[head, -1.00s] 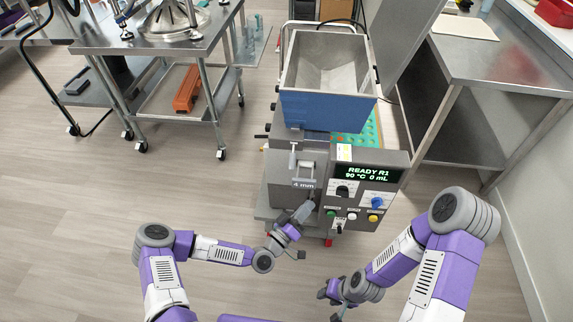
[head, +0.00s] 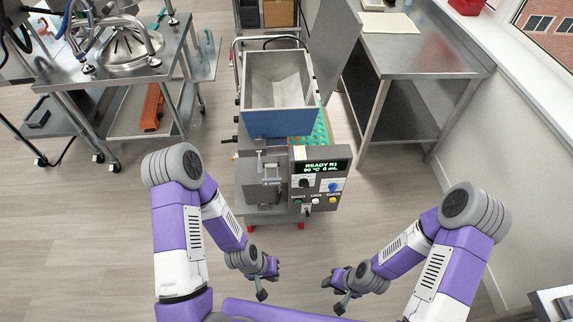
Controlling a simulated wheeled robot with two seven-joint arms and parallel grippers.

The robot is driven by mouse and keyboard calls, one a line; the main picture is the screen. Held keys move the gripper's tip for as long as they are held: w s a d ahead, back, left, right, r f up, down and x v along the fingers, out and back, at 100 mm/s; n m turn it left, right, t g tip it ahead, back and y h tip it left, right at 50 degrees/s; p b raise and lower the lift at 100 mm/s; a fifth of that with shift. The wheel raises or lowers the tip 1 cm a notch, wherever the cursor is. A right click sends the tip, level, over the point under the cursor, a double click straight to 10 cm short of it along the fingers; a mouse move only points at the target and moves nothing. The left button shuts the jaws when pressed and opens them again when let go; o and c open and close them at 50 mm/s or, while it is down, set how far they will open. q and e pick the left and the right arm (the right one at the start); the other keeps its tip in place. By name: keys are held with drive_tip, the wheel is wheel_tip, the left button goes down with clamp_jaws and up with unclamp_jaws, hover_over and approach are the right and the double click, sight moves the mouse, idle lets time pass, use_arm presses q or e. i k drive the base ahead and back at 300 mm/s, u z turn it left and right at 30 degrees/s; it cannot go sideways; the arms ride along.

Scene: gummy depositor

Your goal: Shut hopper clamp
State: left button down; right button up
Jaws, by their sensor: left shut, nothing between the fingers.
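The gummy depositor carries a blue-fronted steel hopper (head: 279,124), open at the top, in the upper middle of the head view. Below it, on the grey front body, is a small metal clamp (head: 261,163) with an upright lever; it is too small to tell whether it is latched. My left gripper (head: 263,292) is shut and empty, low in front of the machine and apart from it. My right gripper (head: 335,294) hangs to its right, also clear of the machine; its jaws are too small to read.
The control panel (head: 322,180) shows READY R1 and has several coloured knobs and buttons. A steel table (head: 420,58) stands to the right, close to the wall. A steel cart (head: 130,62) stands at the left. The floor (head: 90,225) between is clear.

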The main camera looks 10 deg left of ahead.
sight(259, 161)
drive_tip(key=z, duration=0.8)
drive_tip(key=i, duration=1.25)
drive_tip(key=u, duration=0.7)
